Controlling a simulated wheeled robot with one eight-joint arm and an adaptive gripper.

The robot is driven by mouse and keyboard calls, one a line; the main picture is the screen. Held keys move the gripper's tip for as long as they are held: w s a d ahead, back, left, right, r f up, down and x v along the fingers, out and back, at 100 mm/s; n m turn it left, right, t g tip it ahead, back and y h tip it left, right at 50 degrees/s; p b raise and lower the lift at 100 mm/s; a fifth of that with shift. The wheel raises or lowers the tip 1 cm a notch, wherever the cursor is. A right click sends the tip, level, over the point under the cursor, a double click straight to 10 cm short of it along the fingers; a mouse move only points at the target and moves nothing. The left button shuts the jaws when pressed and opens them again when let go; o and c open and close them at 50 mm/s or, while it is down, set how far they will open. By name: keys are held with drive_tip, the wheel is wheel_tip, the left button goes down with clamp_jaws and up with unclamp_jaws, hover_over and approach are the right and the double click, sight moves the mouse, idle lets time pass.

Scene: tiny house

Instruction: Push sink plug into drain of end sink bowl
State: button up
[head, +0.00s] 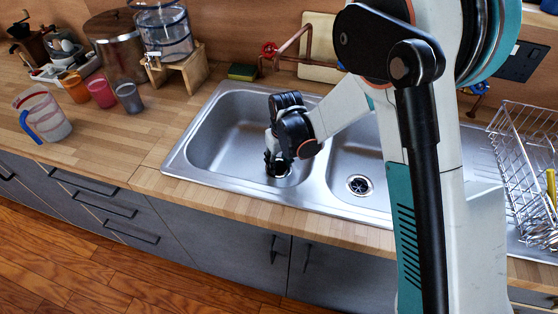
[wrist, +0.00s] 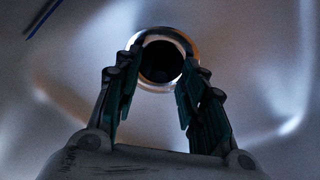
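The metal sink has a left end bowl (head: 222,140) and a second bowl (head: 345,155) to its right. My gripper (head: 276,168) points down into the left bowl, low over its drain. In the wrist view my gripper (wrist: 163,62) has its two fingers apart, with the tips at either side of the drain's bright metal ring (wrist: 160,85). The centre of the ring (wrist: 160,62) is dark; I cannot tell whether this is the plug or the open hole. No held object shows between the fingers. The right bowl's drain (head: 359,185) shows a dark centre.
A measuring jug (head: 43,115), cups (head: 101,91) and a drinks dispenser (head: 164,35) stand on the counter at left. A sponge (head: 242,72) and red-valved pipes (head: 285,50) are behind the sink. A wire dish rack (head: 528,165) stands at right. The bowl walls surround my gripper.

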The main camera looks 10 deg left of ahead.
sight(282, 171)
wheel_tip(282, 171, up, 12)
drive_tip(key=s+d, duration=0.1)
drive_tip(key=shift+s, duration=0.15)
drive_tip(key=shift+f, duration=0.15)
idle(0.5)
